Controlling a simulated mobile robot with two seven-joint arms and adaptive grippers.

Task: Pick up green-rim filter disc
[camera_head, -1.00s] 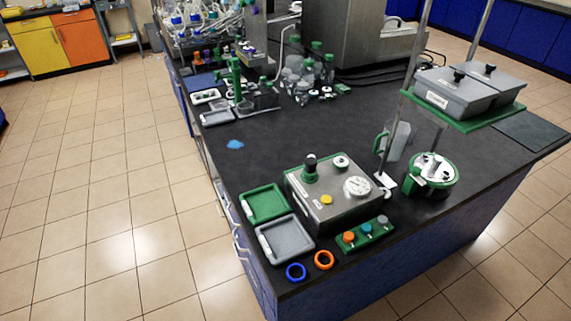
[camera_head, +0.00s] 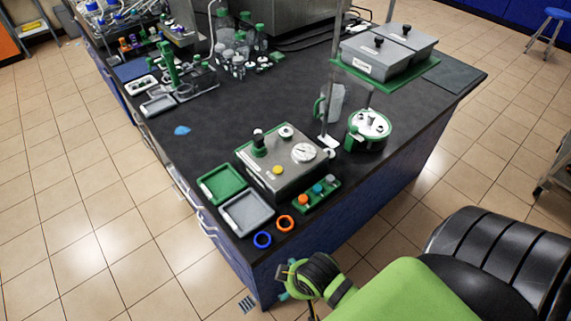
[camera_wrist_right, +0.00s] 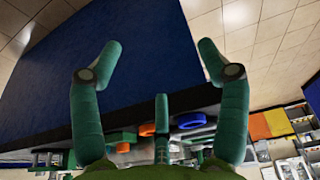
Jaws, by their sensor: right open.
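I cannot single out a green-rim filter disc for certain in either view. A green-rimmed round vessel with a metal lid (camera_head: 370,125) stands near the bench's right edge. A green tray (camera_head: 222,182) and a grey tray (camera_head: 247,210) lie at the near left; both look empty. My right gripper (camera_head: 284,281) is low in front of the bench's near end, apart from everything on it. In the right wrist view its teal fingers (camera_wrist_right: 160,47) are spread with nothing between them, facing the blue bench side (camera_wrist_right: 150,75). My left gripper is not in view.
A steel box with a gauge (camera_head: 285,163) stands beside the trays. A small green rack (camera_head: 318,194), a blue ring (camera_head: 262,239) and an orange ring (camera_head: 285,223) are near the front edge. Glassware (camera_head: 238,45) crowds the back. The middle of the black bench is mostly clear.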

